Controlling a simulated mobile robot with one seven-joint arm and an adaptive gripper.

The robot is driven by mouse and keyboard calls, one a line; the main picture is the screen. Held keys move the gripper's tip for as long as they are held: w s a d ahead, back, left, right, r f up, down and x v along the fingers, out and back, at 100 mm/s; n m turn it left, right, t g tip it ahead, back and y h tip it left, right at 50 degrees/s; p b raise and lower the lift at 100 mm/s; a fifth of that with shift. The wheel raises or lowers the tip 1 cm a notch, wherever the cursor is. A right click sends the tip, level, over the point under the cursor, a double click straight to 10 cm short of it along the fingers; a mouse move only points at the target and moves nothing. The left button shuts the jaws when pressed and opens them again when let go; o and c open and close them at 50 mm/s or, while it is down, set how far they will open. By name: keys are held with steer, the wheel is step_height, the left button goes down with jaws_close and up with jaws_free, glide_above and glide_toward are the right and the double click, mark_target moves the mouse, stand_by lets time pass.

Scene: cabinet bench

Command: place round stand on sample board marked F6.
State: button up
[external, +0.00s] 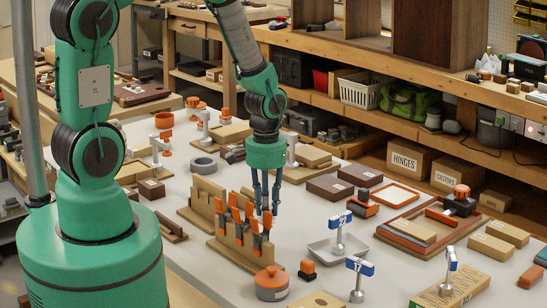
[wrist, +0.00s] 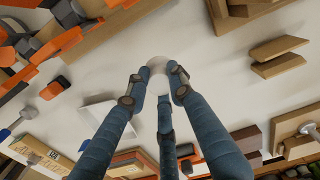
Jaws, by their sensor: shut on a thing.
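My gripper (external: 264,208) points down over the white bench, just behind the row of orange-handled tools. In the wrist view its fingers (wrist: 158,75) close around a small pale round thing (wrist: 157,62), apparently the round stand. The fingers and the tool rack hide most of it in the external view. No mark F6 can be read on any board. Stands with blue-and-white tags are at the front right, one (external: 339,240) in a grey tray, one (external: 357,288) on the bench and one (external: 447,280) on a printed box.
The wooden tool rack (external: 232,256) stands close in front of my gripper. An orange-lidded pot (external: 271,285), a grey tray (external: 324,252) and dark boxes (external: 330,187) are nearby. A framed tray (external: 400,240) with wooden blocks lies to the right. Bare bench shows between the rack and boxes.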

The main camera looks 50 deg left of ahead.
steer(key=shift+w, duration=0.1)
stand_by(0.3)
steer(key=shift+w+a+r, duration=0.15)
steer(key=shift+w+a, duration=0.25)
steer(key=shift+a, duration=0.05)
steer(key=w+a+r+n+p, duration=0.1)
steer(key=w+a, duration=0.4)
steer(key=a, duration=0.2)
steer(key=w+a+r+n+p, duration=0.1)
steer(key=w+a+r+n, duration=0.1)
steer(key=w+a, duration=0.3)
steer(key=a, duration=0.3)
steer(key=shift+w+r, duration=0.2)
steer(key=shift+w, duration=0.15)
steer(key=w+a+r+n+p, duration=0.1)
steer(key=a+r+n+p, duration=0.15)
steer(key=a, duration=1.75)
steer(key=w+a+r+n+p, duration=0.15)
steer(key=a+n, duration=0.25)
steer(key=a, duration=1.5)
steer(key=s+a+n, duration=0.1)
steer(key=s+a, duration=0.2)
steer(key=a, duration=0.3)
steer(key=s+a+n+p, duration=0.1)
steer(key=s+a, duration=0.2)
steer(key=a, duration=0.3)
steer(key=s+a+n, duration=0.1)
steer(key=s+a, duration=0.2)
steer(key=a, duration=0.4)
steer(key=shift+r, duration=0.3)
